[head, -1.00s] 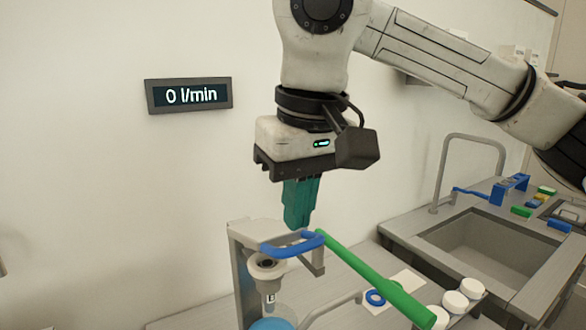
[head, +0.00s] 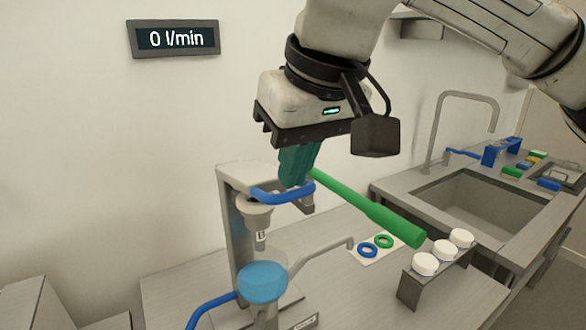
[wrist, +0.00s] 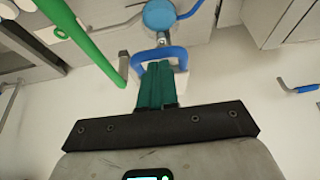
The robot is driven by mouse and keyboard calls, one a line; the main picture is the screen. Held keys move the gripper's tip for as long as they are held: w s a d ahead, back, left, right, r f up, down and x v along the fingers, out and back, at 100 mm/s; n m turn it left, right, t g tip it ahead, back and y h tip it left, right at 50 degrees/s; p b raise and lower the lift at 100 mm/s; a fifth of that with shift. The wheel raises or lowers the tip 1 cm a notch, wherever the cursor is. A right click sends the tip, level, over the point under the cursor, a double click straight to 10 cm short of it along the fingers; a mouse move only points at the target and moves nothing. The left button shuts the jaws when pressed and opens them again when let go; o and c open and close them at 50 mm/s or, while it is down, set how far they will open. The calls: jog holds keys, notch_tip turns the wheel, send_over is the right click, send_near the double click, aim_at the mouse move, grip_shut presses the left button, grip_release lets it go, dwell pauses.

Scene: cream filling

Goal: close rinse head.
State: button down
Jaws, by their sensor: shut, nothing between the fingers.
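The rinse head is a grey stand (head: 229,205) with a pale nozzle (head: 256,215) and a blue looped handle (head: 268,198) at its top. A blue round cup (head: 263,283) is below the nozzle. My gripper (head: 291,184) has teal fingers, shut and empty, pointing down at the handle. The fingertips overlap the handle in the head view; I cannot tell whether they touch. In the wrist view the shut fingers (wrist: 157,66) lie within the outline of the blue loop (wrist: 180,53), and the blue round cup (wrist: 159,14) is beyond. The fingers hide part of the loop.
A long green lever (head: 375,212) slants right from near the handle. A rack (head: 415,290) with white-capped jars, a card (head: 366,252) with blue and green rings, and a sink (head: 470,205) are to the right. A wall display (head: 176,39) reads 0 l/min.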

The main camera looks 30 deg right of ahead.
notch_tip(320, 180, down, 6)
jog(key=s+t+b, duration=0.1)
jog(key=t+b, duration=0.1)
jog(key=b, duration=0.4)
jog(key=shift+s, duration=0.35)
jog(key=shift+r, duration=0.1)
